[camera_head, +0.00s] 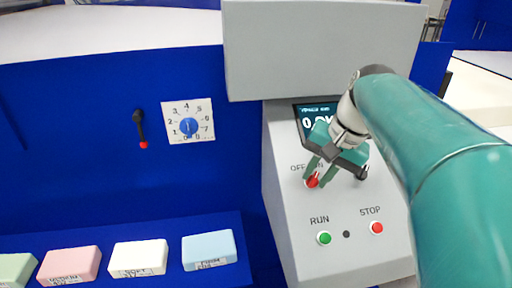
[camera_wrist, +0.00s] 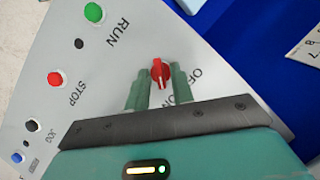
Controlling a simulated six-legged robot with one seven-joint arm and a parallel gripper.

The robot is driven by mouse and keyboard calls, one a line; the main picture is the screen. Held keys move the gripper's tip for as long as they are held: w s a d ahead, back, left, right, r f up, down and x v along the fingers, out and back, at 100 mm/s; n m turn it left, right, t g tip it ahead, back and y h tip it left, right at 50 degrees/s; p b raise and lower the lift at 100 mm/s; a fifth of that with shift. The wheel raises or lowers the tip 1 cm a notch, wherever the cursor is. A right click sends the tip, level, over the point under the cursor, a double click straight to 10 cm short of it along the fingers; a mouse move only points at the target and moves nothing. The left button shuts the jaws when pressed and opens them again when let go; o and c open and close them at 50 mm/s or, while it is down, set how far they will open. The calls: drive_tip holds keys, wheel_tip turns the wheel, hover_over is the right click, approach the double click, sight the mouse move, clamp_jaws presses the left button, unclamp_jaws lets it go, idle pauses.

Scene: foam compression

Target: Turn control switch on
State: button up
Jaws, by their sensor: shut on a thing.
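The control switch (camera_head: 312,181) is a red rotary knob on the sloped grey panel, with OFF and ON lettering partly covered by my gripper. It also shows in the wrist view (camera_wrist: 161,76), its white mark pointing along the fingers. My gripper (camera_head: 319,177) has its two green fingers on either side of the knob, shut on it. In the wrist view the fingertips (camera_wrist: 160,71) flank the red knob closely.
A green RUN button (camera_head: 324,238) and red STOP button (camera_head: 377,228) sit below the switch on the panel. A display (camera_head: 312,112) is above, partly hidden by my arm. A dial (camera_head: 188,126) and several foam blocks (camera_head: 139,258) are at left.

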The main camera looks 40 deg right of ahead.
drive_tip(key=shift+m, duration=0.4)
drive_tip(key=o, duration=0.7)
drive_tip(key=shift+c, duration=0.2)
drive_tip(key=v, duration=1.3)
drive_tip(key=shift+s+d+r, duration=0.15)
drive_tip(key=shift+s+r, duration=0.15)
drive_tip(key=shift+s, duration=0.1)
